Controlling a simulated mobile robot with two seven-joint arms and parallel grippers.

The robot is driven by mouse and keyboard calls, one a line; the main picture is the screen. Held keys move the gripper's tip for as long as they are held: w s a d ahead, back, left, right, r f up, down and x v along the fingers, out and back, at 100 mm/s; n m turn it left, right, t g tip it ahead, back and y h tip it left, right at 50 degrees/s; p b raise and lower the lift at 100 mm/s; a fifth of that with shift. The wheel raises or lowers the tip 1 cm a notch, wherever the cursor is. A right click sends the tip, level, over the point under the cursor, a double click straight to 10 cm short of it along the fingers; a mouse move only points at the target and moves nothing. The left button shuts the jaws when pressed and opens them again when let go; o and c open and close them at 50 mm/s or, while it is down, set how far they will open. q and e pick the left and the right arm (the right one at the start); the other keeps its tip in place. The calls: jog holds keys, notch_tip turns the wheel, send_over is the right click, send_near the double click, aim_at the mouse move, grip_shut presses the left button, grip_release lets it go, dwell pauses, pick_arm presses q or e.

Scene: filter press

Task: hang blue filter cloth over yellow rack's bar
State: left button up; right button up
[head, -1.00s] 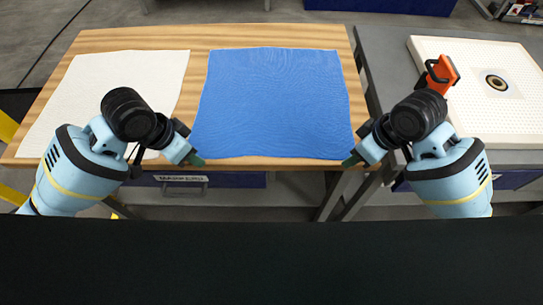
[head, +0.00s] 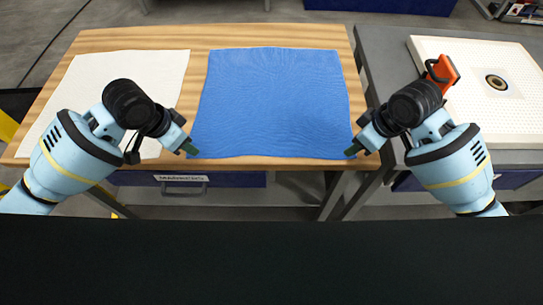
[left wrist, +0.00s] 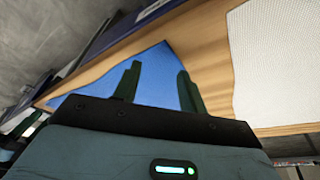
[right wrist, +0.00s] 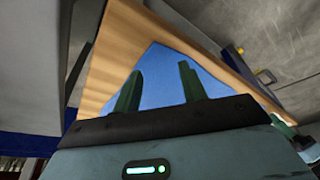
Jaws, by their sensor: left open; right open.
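The blue filter cloth (head: 275,105) lies flat on the wooden table, its near edge close to the table's front edge. My left gripper (head: 193,151) is open at the cloth's near left corner. In the left wrist view its two green fingers (left wrist: 157,84) stand apart with the blue cloth (left wrist: 157,68) beyond them. My right gripper (head: 350,153) is open at the near right corner. In the right wrist view its fingers (right wrist: 160,88) are apart, with the cloth (right wrist: 160,72) behind them. I cannot tell whether either gripper touches the cloth. No yellow rack bar is clearly visible.
A white cloth (head: 120,78) lies on the left of the wooden table (head: 250,35). A grey table at right carries a white perforated plate (head: 470,60) with a round hole and an orange-handled object (head: 447,70). A yellow piece (head: 8,127) shows at the left edge.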

pick_arm(q)
jog(key=shift+f, duration=1.2)
pick_arm(e)
jog(key=shift+f, duration=1.2)
pick_arm(q)
jog(key=shift+f, duration=0.3)
jog(key=shift+c, duration=0.2)
pick_arm(e)
jog(key=shift+f, duration=0.3)
jog(key=shift+c, duration=0.2)
pick_arm(q)
jog(key=shift+s, duration=0.15)
grip_shut()
pick_arm(e)
jog(key=shift+s, duration=0.15)
grip_shut()
